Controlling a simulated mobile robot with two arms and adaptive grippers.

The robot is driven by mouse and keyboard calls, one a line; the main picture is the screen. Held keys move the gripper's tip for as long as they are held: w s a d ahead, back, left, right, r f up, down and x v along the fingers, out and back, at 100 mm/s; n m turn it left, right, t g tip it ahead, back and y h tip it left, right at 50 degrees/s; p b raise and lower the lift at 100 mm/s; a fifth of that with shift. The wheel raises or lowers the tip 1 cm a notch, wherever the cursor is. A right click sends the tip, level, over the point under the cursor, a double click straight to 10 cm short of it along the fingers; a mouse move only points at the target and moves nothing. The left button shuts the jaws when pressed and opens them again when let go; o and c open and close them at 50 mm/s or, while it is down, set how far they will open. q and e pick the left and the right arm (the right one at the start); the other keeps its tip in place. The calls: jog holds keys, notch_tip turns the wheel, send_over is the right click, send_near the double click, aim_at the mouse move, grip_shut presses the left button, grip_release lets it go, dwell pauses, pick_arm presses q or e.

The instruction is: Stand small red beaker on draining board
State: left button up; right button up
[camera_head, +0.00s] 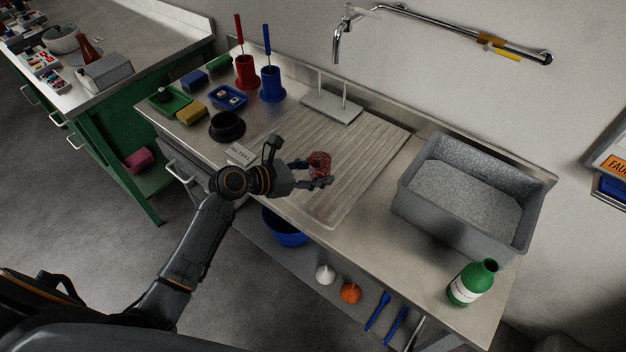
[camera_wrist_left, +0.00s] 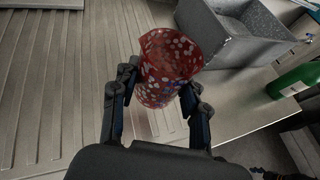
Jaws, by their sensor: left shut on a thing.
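The small red beaker (camera_head: 319,164) is speckled and sits between the fingers of my left gripper (camera_head: 308,174) in the head view. In the left wrist view the beaker (camera_wrist_left: 166,66) shows its open rim, tilted in the picture, with the left gripper's fingers (camera_wrist_left: 158,105) closed on both its sides. The draining board (camera_head: 340,140) is a ridged metal surface, and the beaker is over its front part. I cannot tell whether the beaker's base touches the board. My right gripper is not in view.
A grey sink basin (camera_head: 450,225) is right of the board, with a green bottle (camera_head: 472,283) in front. A metal rack (camera_head: 331,106) stands at the board's back. Red (camera_head: 246,72) and blue (camera_head: 272,84) holders and a black bowl (camera_head: 227,127) are to the left.

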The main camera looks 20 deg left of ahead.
aim_at(314, 173)
pick_arm(q)
jog(key=w+f, duration=0.1)
jog(key=w+a+f, duration=0.1)
jog(key=shift+a+f, duration=0.15)
jog(key=shift+f, duration=0.25)
jog(key=shift+w+a+f+b, duration=0.1)
jog(key=shift+w+f+b, duration=0.05)
jog(key=shift+f, duration=0.8)
jog(key=shift+w+a+f+b, duration=0.1)
jog(key=shift+f+b, duration=0.05)
jog(key=shift+f, duration=0.75)
jog(key=shift+d+f, duration=0.1)
jog(key=o, duration=1.3)
jog(key=shift+c, duration=0.2)
jog(key=shift+s+a, duration=0.15)
jog(key=shift+a, duration=0.05)
jog(key=v, duration=1.1)
jog(key=shift+s+r, duration=0.25)
jog(key=shift+s, duration=0.05)
